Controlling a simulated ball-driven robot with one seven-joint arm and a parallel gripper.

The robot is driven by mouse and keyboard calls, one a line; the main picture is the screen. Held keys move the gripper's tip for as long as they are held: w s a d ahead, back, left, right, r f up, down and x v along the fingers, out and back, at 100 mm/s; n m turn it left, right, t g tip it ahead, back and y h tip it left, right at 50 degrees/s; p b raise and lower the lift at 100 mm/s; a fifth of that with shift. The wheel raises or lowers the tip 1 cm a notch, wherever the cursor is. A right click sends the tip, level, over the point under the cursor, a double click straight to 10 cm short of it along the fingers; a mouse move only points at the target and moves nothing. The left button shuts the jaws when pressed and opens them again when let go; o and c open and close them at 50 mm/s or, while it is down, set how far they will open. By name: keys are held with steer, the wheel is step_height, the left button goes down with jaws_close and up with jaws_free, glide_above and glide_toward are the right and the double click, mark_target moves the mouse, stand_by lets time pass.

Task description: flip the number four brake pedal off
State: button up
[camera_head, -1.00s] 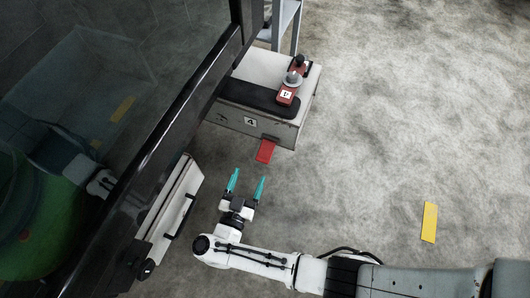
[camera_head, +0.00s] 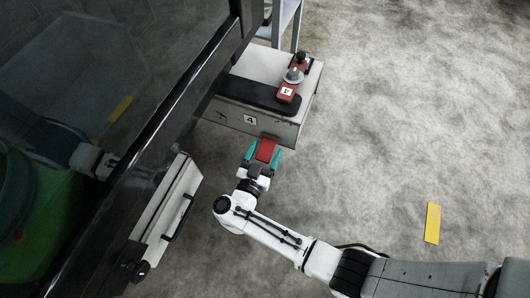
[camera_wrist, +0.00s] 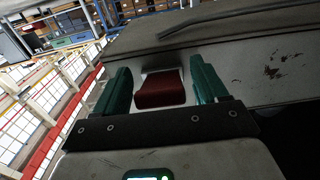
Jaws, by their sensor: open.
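The number four brake pedal is a red pedal (camera_head: 265,149) sticking out from the front of a pale box (camera_head: 283,128), just right of a white label with a 4 (camera_head: 250,120). My gripper (camera_head: 263,156) is open, with one teal finger on each side of the red pedal. In the wrist view the red pedal (camera_wrist: 160,90) sits between the two teal fingers of my gripper (camera_wrist: 164,88), with a gap visible on both sides. Whether a finger touches the pedal cannot be told.
On top of the box are a black pad (camera_head: 259,94) and a red lever unit (camera_head: 289,91) with a grey knob. A dark glazed frame (camera_head: 165,120) runs along the left. A pale panel with a black handle (camera_head: 170,215) is below. Open floor with a yellow strip (camera_head: 432,223) is right.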

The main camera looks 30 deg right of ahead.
jaws_close()
stand_by(0.8)
